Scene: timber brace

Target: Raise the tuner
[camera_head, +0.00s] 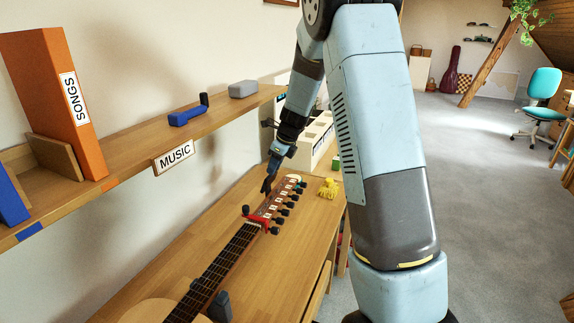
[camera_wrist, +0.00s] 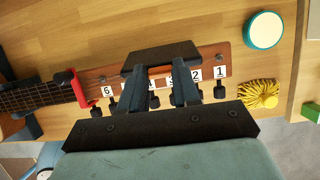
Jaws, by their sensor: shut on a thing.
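The guitar lies on the wooden bench, with its headstock (camera_wrist: 103,79) carrying white number labels and several black tuning pegs. A dark, flat-faced block, which looks like the tuner (camera_wrist: 160,54), sits at the headstock's far edge in the wrist view. My gripper (camera_wrist: 159,69) is over the headstock with its two fingertips at this block, shut on it. The fingers hide part of the block and some labels. In the head view my gripper (camera_head: 267,186) is small and dark beside the headstock, and the tuner cannot be told apart from it.
A red capo (camera_wrist: 78,89) crosses the neck end of the headstock. A yellow tangled item (camera_wrist: 261,94) and a round teal-rimmed tin (camera_wrist: 264,30) lie beyond the headstock's tip. A wooden shelf (camera_head: 225,112) runs along the wall above the bench, left of my arm.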

